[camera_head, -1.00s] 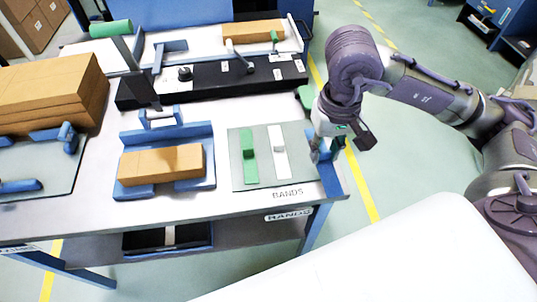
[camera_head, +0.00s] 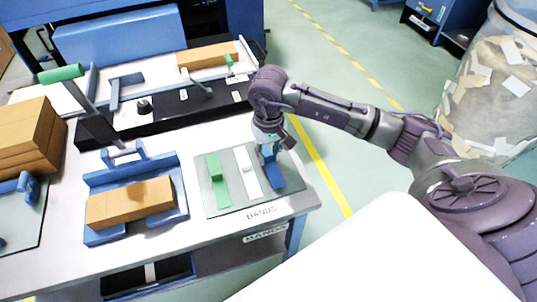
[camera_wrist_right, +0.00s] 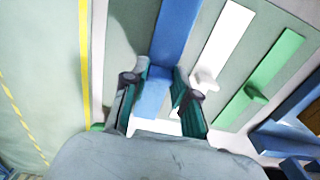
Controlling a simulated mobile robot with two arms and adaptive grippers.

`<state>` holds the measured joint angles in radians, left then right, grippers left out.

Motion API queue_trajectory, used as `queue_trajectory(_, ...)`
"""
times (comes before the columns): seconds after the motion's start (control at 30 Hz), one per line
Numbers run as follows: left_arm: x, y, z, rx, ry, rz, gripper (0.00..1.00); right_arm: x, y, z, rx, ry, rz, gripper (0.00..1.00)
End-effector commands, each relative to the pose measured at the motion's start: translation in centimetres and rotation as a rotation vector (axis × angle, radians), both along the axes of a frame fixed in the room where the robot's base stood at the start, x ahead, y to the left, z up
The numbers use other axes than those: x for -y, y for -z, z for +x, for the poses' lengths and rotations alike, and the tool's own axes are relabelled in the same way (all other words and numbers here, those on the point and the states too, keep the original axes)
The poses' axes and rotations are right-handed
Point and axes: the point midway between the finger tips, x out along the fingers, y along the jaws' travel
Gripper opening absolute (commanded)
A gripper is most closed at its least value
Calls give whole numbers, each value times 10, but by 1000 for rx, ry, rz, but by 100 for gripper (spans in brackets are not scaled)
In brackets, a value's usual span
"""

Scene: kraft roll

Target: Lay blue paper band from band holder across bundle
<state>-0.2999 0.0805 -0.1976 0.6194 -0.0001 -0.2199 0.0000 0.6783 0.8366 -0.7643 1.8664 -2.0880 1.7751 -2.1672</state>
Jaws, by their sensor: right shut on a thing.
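The blue paper band (camera_head: 273,178) lies on the band holder (camera_head: 226,206), a grey-green plate at the table's front right, right of a white band (camera_head: 247,171) and a green band (camera_head: 218,184). My right gripper (camera_head: 269,153) is low over the blue band and shut on it. In the right wrist view, its fingers (camera_wrist_right: 162,100) sit on either side of the blue band (camera_wrist_right: 176,35), whose gripped part is partly hidden. The bundle (camera_head: 130,203), a brown kraft block, rests in a blue cradle (camera_head: 106,238) left of the holder. No band lies across it. My left gripper is not in view.
A taller brown stack (camera_head: 27,140) stands at the left. Behind the cradle are a black rail (camera_head: 180,110) and an upright lever with a green handle (camera_head: 61,74). Another brown bundle (camera_head: 206,56) lies farther back. Bare table separates cradle and holder.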

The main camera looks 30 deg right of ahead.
Motion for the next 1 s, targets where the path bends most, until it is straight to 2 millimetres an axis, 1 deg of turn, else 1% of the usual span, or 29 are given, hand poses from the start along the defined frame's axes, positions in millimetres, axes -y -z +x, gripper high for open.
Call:
queue_trajectory(0.03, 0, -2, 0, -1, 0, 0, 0, 0, 6, -1, -3, 0, 1, 14)
queue_trajectory(0.1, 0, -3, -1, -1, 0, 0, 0, 0, 11, 0, -1, 0, 1, 14)
queue_trajectory(0.37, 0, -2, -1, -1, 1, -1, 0, 0, 13, 0, 1, 0, 1, 14)
queue_trajectory(0.5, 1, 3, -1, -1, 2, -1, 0, 0, 17, 0, 2, -1, 0, 14)
queue_trajectory(0.53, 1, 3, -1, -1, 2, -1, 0, 0, 16, 0, 2, -1, 0, 30)
queue_trajectory(0.67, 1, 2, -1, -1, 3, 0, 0, 0, 15, 0, 1, 0, 0, 51)
queue_trajectory(0.7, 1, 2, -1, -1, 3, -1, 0, 0, 15, 0, 1, 0, 1, 53)
queue_trajectory(1.0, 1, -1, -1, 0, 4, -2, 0, 0, 13, 0, 1, 0, 1, 53)
